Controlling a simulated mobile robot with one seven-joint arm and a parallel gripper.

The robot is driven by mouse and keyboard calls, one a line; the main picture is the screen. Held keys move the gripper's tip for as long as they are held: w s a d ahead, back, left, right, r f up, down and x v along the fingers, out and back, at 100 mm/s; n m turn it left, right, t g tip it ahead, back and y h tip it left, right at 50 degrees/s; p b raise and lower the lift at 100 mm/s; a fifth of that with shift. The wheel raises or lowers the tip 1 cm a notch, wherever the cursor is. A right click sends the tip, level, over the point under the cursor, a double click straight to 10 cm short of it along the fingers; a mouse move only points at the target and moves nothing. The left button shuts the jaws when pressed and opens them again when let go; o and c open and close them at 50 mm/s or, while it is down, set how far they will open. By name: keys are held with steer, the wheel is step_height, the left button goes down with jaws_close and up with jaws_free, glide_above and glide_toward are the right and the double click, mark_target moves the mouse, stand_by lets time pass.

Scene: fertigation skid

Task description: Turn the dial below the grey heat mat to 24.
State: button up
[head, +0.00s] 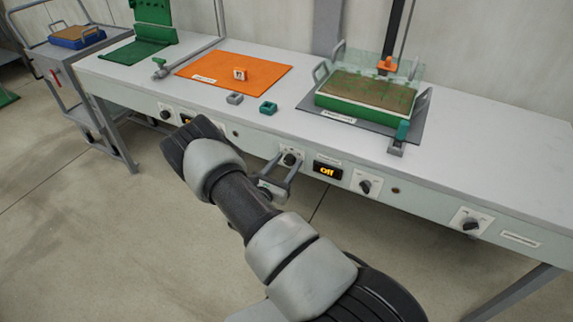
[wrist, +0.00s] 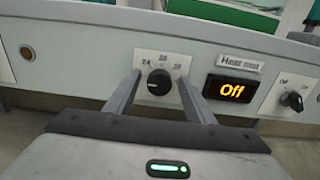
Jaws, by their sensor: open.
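The grey heat mat (head: 416,122) lies on the bench at the right in the head view, under a green tray of brown soil. The dial (wrist: 159,82), a round black knob on a white plate, is on the bench's front panel below it; it also shows in the head view (head: 290,159). Small marks stand above the knob, too blurred to read surely. A pale line on the knob points roughly left. My gripper (wrist: 159,77) is open, one finger on each side of the knob, with visible gaps. The display (wrist: 231,89) right of the dial reads "Off".
A black switch (wrist: 292,100) is right of the display, and another knob (head: 470,221) is farther right. An orange mat (head: 235,71) with its own panel controls is to the left. Floor in front is clear.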

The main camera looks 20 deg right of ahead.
steer(key=shift+c, duration=0.3)
steer(key=c, duration=1)
steer(key=shift+m, duration=0.3)
steer(key=m+b, duration=0.1)
steer(key=m, duration=0.2)
steer(key=shift+m, duration=0.3)
steer(key=shift+d+m, duration=0.1)
steer(key=shift+m, duration=2.1)
steer(key=shift+f, duration=0.1)
steer(key=o, duration=1.1)
steer(key=shift+c, duration=0.2)
